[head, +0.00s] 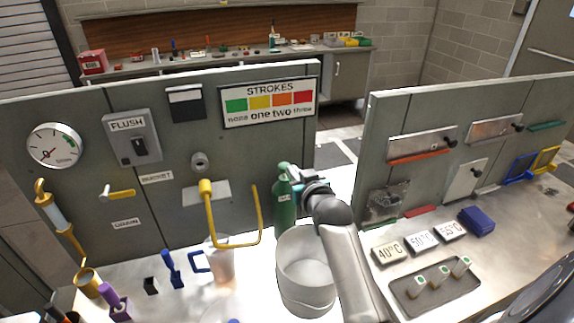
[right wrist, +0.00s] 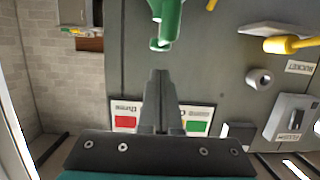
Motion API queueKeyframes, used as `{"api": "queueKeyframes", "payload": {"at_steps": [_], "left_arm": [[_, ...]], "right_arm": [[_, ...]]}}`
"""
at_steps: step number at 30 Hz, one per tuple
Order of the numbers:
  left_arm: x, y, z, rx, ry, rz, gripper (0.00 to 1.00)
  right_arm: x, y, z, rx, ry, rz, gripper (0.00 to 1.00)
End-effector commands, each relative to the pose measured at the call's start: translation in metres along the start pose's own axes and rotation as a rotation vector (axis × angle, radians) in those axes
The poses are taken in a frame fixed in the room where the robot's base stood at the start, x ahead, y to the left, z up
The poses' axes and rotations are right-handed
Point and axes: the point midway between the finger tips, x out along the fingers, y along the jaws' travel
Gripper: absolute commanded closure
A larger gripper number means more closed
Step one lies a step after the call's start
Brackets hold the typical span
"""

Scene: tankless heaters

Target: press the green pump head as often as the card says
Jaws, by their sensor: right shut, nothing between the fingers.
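The green pump bottle (head: 285,212) stands behind the white bucket, its green pump head (head: 284,168) on top. My right gripper (head: 300,184) is beside the pump head, and its arm hides part of the bottle. In the right wrist view the shut fingers (right wrist: 160,75) are empty and point at the green pump head (right wrist: 166,12), with its nozzle close to the tips; I cannot tell if they touch. The STROKES card (head: 268,95) on the panel shows green, yellow, orange and red patches over "none one two three". My left gripper is not in view.
A round gauge (head: 55,147) with a green zone is on the left panel; its needle is hard to read. The white bucket (head: 306,268) stands in front of the bottle. A yellow pipe (head: 262,225) is to its left. A tray (head: 436,290) and temperature plates lie right.

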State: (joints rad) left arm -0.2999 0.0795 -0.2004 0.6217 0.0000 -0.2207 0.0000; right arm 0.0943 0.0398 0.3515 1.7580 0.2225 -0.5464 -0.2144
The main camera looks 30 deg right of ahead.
Motion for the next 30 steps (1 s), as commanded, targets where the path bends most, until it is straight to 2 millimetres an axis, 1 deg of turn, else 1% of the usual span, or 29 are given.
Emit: {"api": "queueKeyframes", "payload": {"at_steps": [1,6,12,18,28,30], "left_arm": [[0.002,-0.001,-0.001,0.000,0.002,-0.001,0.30],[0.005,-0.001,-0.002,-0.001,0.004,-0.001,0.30],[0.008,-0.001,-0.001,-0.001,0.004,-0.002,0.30],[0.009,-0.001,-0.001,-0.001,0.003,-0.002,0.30],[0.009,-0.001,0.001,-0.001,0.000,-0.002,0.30],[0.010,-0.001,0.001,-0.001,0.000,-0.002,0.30]], "right_arm": [[0.008,0.000,0.000,0.001,0.000,-0.001,1.00],[0.031,0.000,0.000,0.001,0.000,-0.001,1.00],[0.050,0.000,0.000,0.000,0.000,0.000,1.00],[0.058,0.000,0.000,0.000,0.000,0.000,1.00],[0.059,0.000,0.000,-0.001,0.000,0.000,1.00],[0.060,0.000,0.003,-0.001,-0.001,0.000,1.00]]}}
